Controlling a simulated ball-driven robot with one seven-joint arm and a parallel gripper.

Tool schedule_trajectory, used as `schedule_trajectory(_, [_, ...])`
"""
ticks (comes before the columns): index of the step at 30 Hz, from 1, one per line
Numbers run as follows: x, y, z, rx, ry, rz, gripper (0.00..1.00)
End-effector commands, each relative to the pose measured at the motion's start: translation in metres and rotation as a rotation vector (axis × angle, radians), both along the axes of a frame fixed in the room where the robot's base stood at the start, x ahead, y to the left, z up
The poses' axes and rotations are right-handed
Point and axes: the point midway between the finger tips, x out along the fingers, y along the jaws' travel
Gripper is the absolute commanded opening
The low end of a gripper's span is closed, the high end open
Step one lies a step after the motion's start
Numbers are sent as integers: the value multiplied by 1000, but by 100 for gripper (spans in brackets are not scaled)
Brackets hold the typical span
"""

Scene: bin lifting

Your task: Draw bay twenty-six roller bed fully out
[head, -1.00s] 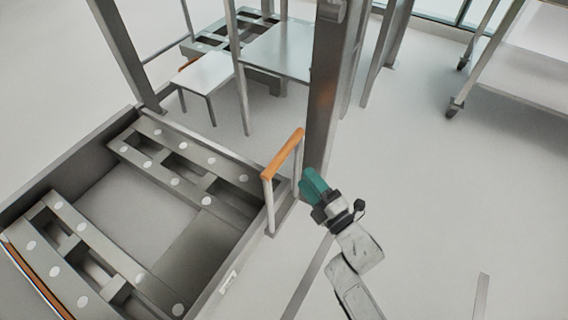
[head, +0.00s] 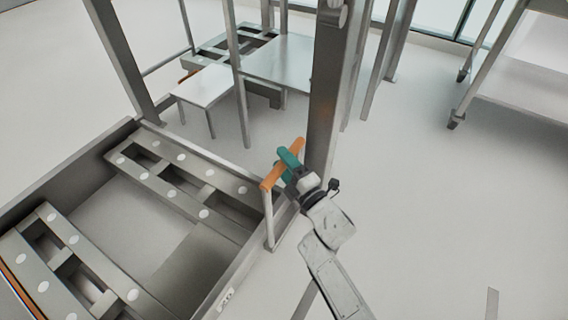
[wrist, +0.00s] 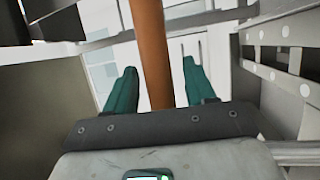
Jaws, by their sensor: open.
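The roller bed (head: 222,292) is a grey metal frame with rows of white rollers, at the lower left of the head view. An upright handle with an orange grip bar (head: 284,166) stands at its right edge, beside a grey post. My gripper (head: 287,160), with teal fingers, is at the orange bar. In the wrist view the orange bar (wrist: 150,50) runs between the two open fingers (wrist: 160,88), with a gap on each side. The bed's number label is too small to read.
A grey post (head: 325,95) stands close behind the handle. A white table (head: 205,84) and another roller bed (head: 232,45) are farther back. A wheeled cart (head: 520,80) is at the upper right.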

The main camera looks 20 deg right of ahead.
Motion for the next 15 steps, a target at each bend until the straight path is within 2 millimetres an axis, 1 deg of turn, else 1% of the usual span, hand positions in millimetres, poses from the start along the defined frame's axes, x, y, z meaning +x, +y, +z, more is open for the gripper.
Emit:
schedule_trajectory(5, [0, 0, 0, 0, 0, 0, 55])
schedule_trajectory(15, [0, 0, 0, 0, 0, 0, 23])
